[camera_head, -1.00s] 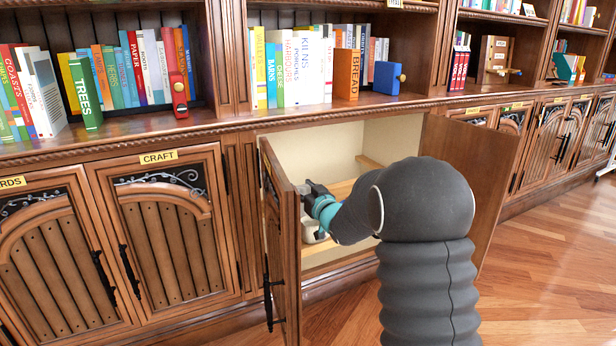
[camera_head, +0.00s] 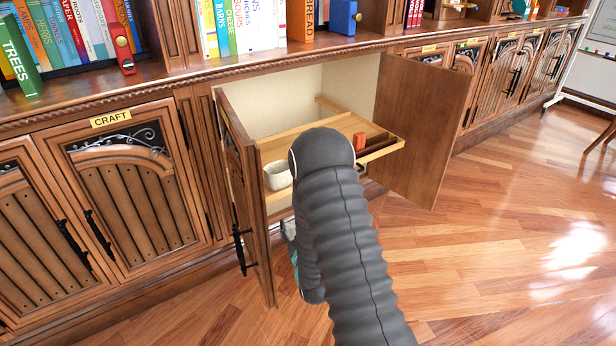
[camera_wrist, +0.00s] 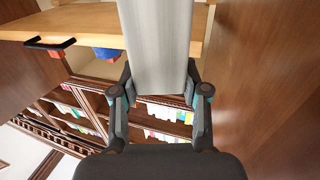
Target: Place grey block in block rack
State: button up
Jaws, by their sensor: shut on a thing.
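A grey block (camera_wrist: 157,35), smooth and long, stands between the fingers of my gripper (camera_wrist: 158,92) in the wrist view. The gripper is shut on it. In the head view my arm hides the block and most of the gripper, low in front of the open cabinet. A wooden pull-out tray (camera_head: 297,130) sticks out of the cabinet. On its right side is a dark brown slotted piece, seemingly the block rack (camera_head: 378,143), partly hidden by my arm. A small orange-red block (camera_head: 359,140) stands at its left.
A white bowl (camera_head: 277,176) sits at the tray's left. The open left door (camera_head: 246,195) and right door (camera_head: 425,130) flank the tray. Bookshelves run above. The wooden floor (camera_head: 500,260) at right is clear.

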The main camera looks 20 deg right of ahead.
aim_at(382, 144)
jog(key=z, duration=1.55)
jog(key=i, duration=0.9)
jog(key=u, duration=0.95)
